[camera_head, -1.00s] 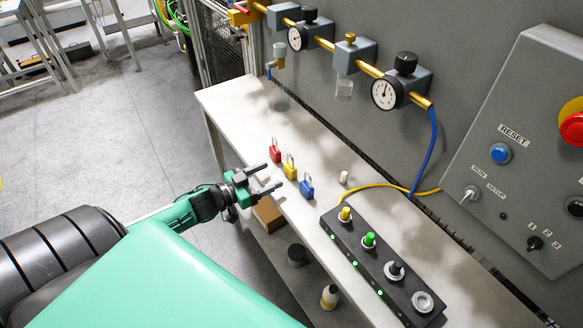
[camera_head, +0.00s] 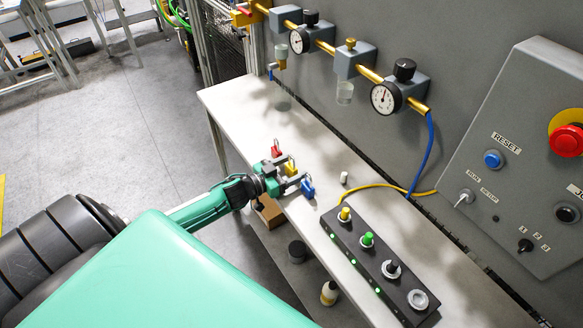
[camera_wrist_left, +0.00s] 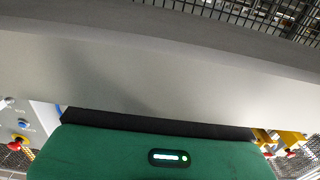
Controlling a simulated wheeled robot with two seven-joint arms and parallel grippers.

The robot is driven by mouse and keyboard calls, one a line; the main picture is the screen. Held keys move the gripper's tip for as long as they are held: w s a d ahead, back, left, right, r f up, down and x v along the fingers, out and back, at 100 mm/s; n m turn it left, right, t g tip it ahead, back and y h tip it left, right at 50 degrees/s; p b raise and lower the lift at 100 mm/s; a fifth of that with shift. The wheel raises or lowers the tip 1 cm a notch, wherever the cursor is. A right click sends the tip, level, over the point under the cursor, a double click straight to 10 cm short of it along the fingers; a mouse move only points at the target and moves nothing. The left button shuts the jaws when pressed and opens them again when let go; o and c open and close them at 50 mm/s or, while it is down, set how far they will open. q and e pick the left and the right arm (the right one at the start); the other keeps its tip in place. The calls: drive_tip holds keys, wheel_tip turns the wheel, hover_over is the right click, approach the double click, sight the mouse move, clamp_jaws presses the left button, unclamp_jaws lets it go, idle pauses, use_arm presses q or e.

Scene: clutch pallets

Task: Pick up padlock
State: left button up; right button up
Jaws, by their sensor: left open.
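Three padlocks stand in a row on the white bench: a red one (camera_head: 276,149), a yellow one (camera_head: 290,168) and a blue one (camera_head: 307,188). My left gripper (camera_head: 293,170) is open at the row in the head view. Its fingers lie around or just above the yellow padlock, which they partly cover. I cannot tell whether they touch it. The red padlock is beyond one finger and the blue one beside the other. My right gripper is not in view.
A black button box (camera_head: 375,262) lies on the bench (camera_head: 240,100) to the right. A small white cylinder (camera_head: 344,177) stands behind the blue padlock. Gauges (camera_head: 384,97) hang on the wall above. A brown box (camera_head: 270,212) sits below the bench.

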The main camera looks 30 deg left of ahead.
use_arm(q)
drive_tip(key=shift+c, duration=0.5)
drive_tip(key=c, duration=1)
drive_tip(key=shift+c, duration=0.2)
drive_tip(key=shift+r, duration=0.1)
